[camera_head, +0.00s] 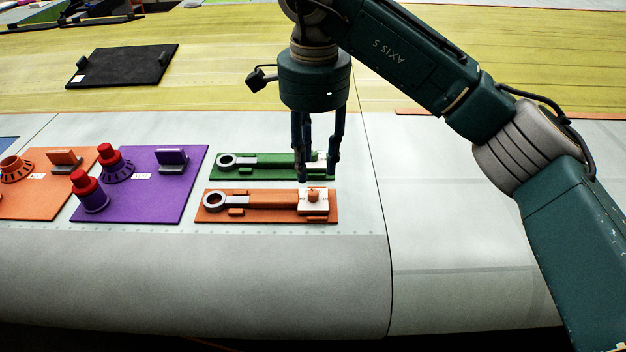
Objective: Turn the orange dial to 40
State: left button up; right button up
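The orange dial (313,195) is a small knob on a white plate at the right end of an orange board (262,218). The board also carries a wrench-like tool (240,201) with a ring at its left end. My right gripper (319,175) points down just above and behind the dial, in front of the right end of the green board. Its fingers are apart with nothing seen between them. It appears clear of the dial, though the exact height is hard to tell. The dial's scale marks are too small to read. My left gripper is out of view.
A green board (265,173) with a similar tool lies just behind the orange one. A purple board (180,200) with red-topped posts stands to the left, beside another orange board (45,210). A black plate (122,66) lies farther back.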

aim_at(313, 192)
notch_tip(313, 192, down, 5)
jog(key=shift+w+f+p, duration=0.1)
jog(key=shift+w+p, duration=0.05)
jog(key=shift+p, duration=0.3)
notch_tip(313, 192, down, 2)
jog(key=shift+p, duration=0.3)
jog(key=shift+f, duration=0.1)
jog(key=shift+w, duration=0.1)
jog(key=shift+c, duration=1.3)
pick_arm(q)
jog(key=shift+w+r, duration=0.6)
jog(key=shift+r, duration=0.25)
pick_arm(e)
grip_shut()
